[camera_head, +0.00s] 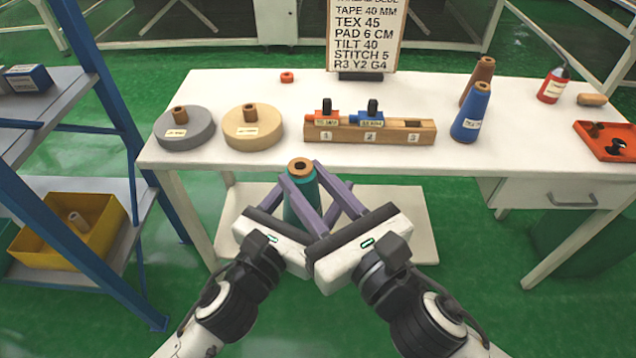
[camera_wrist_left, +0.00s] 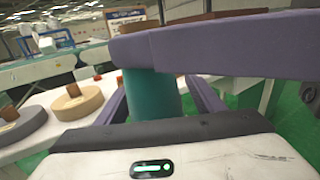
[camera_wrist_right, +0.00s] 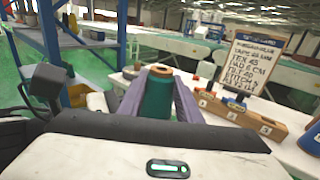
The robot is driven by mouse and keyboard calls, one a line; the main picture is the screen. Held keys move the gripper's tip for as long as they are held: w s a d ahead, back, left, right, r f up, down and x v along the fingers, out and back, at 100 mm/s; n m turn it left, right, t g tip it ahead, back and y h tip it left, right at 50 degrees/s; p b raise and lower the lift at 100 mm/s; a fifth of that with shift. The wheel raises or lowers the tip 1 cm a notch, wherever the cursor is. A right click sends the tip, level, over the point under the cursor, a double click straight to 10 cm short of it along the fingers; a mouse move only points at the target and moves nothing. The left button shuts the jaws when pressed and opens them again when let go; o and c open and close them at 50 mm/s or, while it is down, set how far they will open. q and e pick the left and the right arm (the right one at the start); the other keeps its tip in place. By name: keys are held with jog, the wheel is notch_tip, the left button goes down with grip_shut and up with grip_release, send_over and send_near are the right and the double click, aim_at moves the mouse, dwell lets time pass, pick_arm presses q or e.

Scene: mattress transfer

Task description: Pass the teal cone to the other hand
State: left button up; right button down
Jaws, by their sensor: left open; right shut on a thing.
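The teal cone (camera_head: 297,208), a thread cone with a brown top, is upright in front of the table's near edge. My right gripper (camera_head: 300,176) is shut on it. My left gripper (camera_head: 325,182) is open, with its fingers reaching around the cone and crossing the right fingers. In the left wrist view the cone (camera_wrist_left: 152,96) stands between the left fingers, with a right finger across its upper part. In the right wrist view the cone (camera_wrist_right: 158,97) sits between the right fingers. Its lower part is hidden in the head view.
The white table (camera_head: 285,165) carries a grey disc (camera_head: 184,138), a tan disc (camera_head: 252,138), a numbered wooden rack (camera_head: 370,134), a blue cone (camera_head: 470,118) and a red tray (camera_head: 606,148). A sign (camera_head: 363,35) stands behind. A shelf with a yellow bin (camera_head: 68,260) is at left.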

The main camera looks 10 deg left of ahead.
pick_arm(q)
jog(key=shift+w+d, duration=0.1)
jog(key=shift+w, duration=0.05)
pick_arm(e)
jog(key=shift+r, duration=0.1)
pick_arm(q)
jog(key=shift+d, duration=0.1)
jog(key=c, duration=1.3)
pick_arm(e)
jog(key=c, duration=1.2)
grip_release()
pick_arm(q)
jog(key=shift+r, duration=0.1)
